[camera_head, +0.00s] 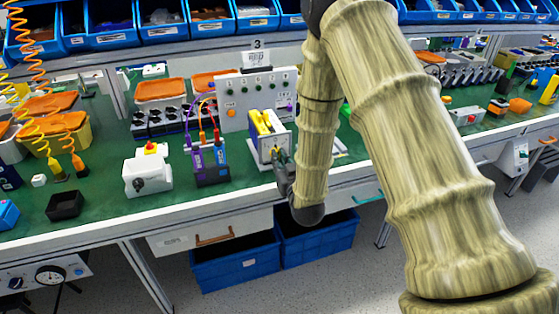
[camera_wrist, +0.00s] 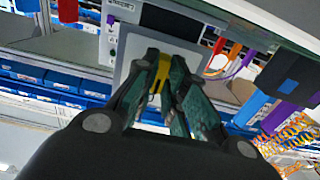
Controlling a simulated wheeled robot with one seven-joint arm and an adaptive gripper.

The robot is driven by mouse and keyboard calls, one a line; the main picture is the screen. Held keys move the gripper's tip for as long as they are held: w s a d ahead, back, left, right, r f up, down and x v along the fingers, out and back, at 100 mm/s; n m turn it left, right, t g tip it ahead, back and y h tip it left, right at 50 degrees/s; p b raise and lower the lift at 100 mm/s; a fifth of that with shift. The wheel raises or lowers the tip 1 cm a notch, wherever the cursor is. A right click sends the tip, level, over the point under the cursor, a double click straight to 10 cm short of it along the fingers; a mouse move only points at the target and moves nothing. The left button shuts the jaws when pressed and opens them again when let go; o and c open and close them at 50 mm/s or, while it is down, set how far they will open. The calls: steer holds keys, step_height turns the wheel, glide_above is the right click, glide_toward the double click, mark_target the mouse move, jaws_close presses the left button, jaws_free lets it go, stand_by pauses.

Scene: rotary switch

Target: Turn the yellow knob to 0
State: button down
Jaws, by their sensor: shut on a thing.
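The switch box (camera_head: 256,141) with a light grey front plate stands near the front edge of the green bench in the head view, with yellow and blue parts on top. The plate (camera_wrist: 132,62) also shows in the wrist view, tilted, behind the fingers. My gripper (camera_head: 279,160) is at the front of this box, and its fingers (camera_wrist: 167,74) reach the plate in the wrist view. The yellow knob (camera_wrist: 161,74) shows between the fingertips, and they are shut on it. The fingers hide most of the knob, and its pointer and the 0 mark cannot be read.
A holder with purple and blue plugs (camera_head: 210,164) stands just left of the switch box. A white box with a red and yellow button (camera_head: 147,174) is further left. A grey panel (camera_head: 241,99) stands behind. Blue bins (camera_head: 186,20) line the shelf above.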

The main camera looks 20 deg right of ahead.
steer(key=c, duration=1.5)
jaws_free()
steer(key=s, duration=1.2)
steer(key=shift+d, duration=0.2)
